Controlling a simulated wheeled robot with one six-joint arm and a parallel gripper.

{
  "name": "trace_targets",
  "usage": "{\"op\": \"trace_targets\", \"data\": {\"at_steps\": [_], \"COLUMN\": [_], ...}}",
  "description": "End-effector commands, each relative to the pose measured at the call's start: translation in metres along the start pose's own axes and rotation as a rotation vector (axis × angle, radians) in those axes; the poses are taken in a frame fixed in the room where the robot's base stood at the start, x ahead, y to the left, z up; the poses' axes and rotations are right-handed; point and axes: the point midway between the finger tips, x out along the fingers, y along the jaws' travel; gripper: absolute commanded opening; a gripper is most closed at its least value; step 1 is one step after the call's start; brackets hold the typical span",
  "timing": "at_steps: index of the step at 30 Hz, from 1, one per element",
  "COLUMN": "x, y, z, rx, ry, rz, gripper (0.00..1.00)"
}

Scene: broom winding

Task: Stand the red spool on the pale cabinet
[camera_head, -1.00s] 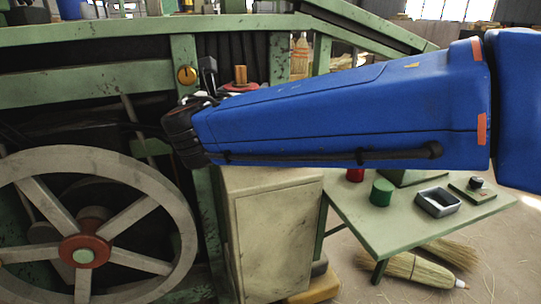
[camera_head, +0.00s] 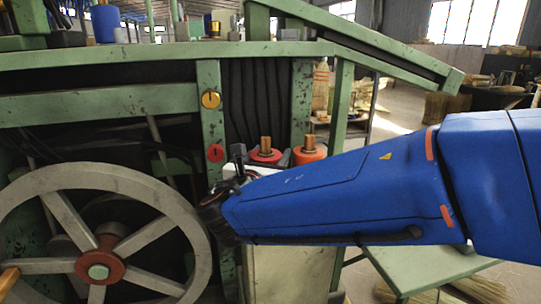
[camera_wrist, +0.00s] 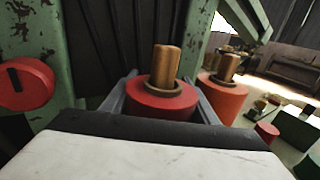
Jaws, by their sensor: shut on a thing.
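The red spool (camera_wrist: 162,97), upright with a wooden core, sits between the two grey fingers of my gripper (camera_wrist: 160,102) in the wrist view. My gripper is shut on it. In the head view the red spool (camera_head: 265,156) shows above the wrist end of my blue arm. The pale cabinet (camera_head: 285,272) stands beneath my arm; its top is hidden. I cannot tell whether the spool touches it.
An orange-red spool (camera_head: 309,152) with a wooden core stands close to the right of the held spool. The green machine frame (camera_head: 207,100) and a red disc (camera_head: 215,152) are close on the left. A green table (camera_head: 430,268) is at lower right.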

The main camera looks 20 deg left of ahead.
Motion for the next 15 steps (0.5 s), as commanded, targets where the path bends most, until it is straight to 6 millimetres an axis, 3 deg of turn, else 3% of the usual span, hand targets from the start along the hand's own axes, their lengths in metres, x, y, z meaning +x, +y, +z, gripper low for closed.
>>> {"op": "trace_targets", "data": {"at_steps": [10,11,13,15], "x": [0.0,0.0,-0.0001,0.0], "y": [-0.0002,-0.0002,-0.0002,-0.0002], "z": [-0.0026,-0.0033,-0.0029,-0.0029], "rx": [0.001,0.001,0.001,0.001], "ry": [-0.001,0.0,0.0,0.0], "rz": [0.0,-0.001,0.0,0.0], "gripper": [0.25,0.56,0.73,0.73]}}
